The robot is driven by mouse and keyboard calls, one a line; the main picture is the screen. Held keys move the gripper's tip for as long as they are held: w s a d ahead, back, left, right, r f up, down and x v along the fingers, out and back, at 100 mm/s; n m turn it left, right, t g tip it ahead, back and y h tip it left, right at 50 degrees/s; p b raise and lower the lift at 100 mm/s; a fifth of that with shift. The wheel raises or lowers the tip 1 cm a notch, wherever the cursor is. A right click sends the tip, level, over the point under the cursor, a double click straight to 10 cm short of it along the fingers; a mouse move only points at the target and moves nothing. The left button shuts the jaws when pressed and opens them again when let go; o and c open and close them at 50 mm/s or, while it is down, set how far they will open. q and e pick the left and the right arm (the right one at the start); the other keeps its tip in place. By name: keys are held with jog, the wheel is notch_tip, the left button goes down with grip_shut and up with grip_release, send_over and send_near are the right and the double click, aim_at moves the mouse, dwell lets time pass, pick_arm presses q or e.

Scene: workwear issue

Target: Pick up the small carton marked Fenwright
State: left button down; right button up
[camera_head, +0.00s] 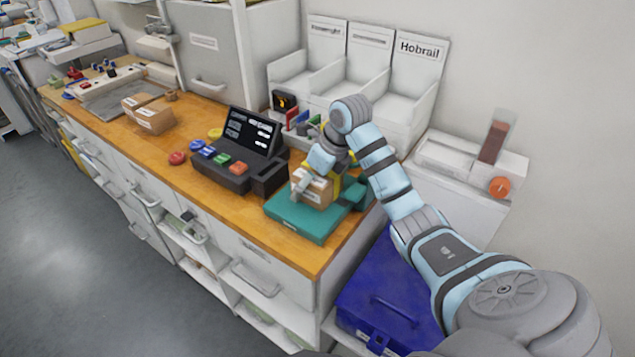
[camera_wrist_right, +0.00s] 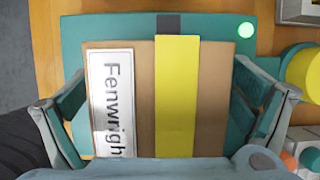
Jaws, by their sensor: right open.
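The small brown carton (camera_head: 317,188) sits on a teal platform (camera_head: 292,222) on the wooden counter. In the right wrist view the carton (camera_wrist_right: 215,100) shows a white label (camera_wrist_right: 112,105) reading Fenwright, its end partly cut off by my gripper body, and a yellow strip (camera_wrist_right: 176,95) across its top. My right gripper (camera_head: 321,183) is open around the carton, one finger on each side. In the wrist view, the fingers of my right gripper (camera_wrist_right: 162,110) show at the carton's left and right sides; whether they touch it is unclear. My left gripper is not in view.
A dark terminal with a screen (camera_head: 250,133) stands left of the platform. Two brown cartons (camera_head: 155,119) lie farther left. White bins (camera_head: 400,100), one marked Hobrail, stand behind. A blue case (camera_head: 385,290) is below the counter's right end.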

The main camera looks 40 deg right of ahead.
jog(key=shift+f, duration=0.1)
jog(key=shift+c, duration=0.2)
jog(key=shift+s, duration=0.1)
jog(key=c, duration=1.3)
